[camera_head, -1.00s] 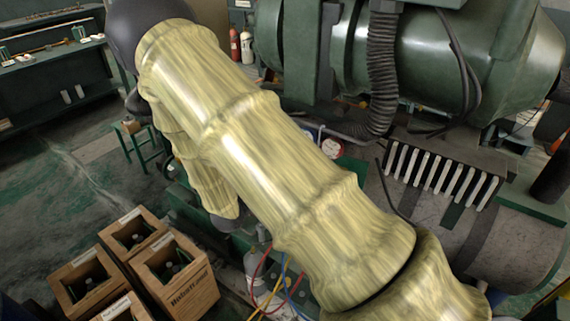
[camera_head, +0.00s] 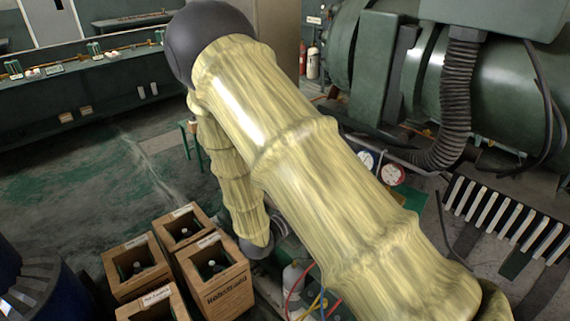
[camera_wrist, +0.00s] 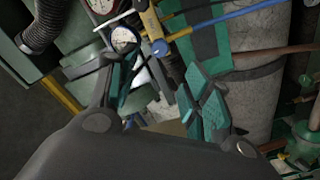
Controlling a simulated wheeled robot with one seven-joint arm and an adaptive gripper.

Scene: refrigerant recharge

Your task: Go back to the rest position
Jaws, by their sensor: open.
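My gripper (camera_wrist: 165,92) shows in the wrist view with its two teal-padded fingers spread apart and nothing between them. Beyond the fingers is a brass gauge manifold (camera_wrist: 150,22) with a blue knob, a white-faced gauge (camera_wrist: 123,38), and a blue hose (camera_wrist: 232,16). How far the fingertips are from these I cannot tell. In the head view my pale yellow sleeved arm crosses the middle, and its dark wrist end (camera_head: 257,247) hangs near the gas cylinder and hoses; the fingers are not discernible there. A red-rimmed gauge (camera_head: 392,175) shows right of the arm.
Several open wooden crates (camera_head: 226,292) holding cylinders stand at the lower left. A large green chiller (camera_head: 490,85) with a black corrugated hose (camera_head: 457,105) fills the right. A green workbench (camera_head: 90,85) lies at the far left. The floor between is clear.

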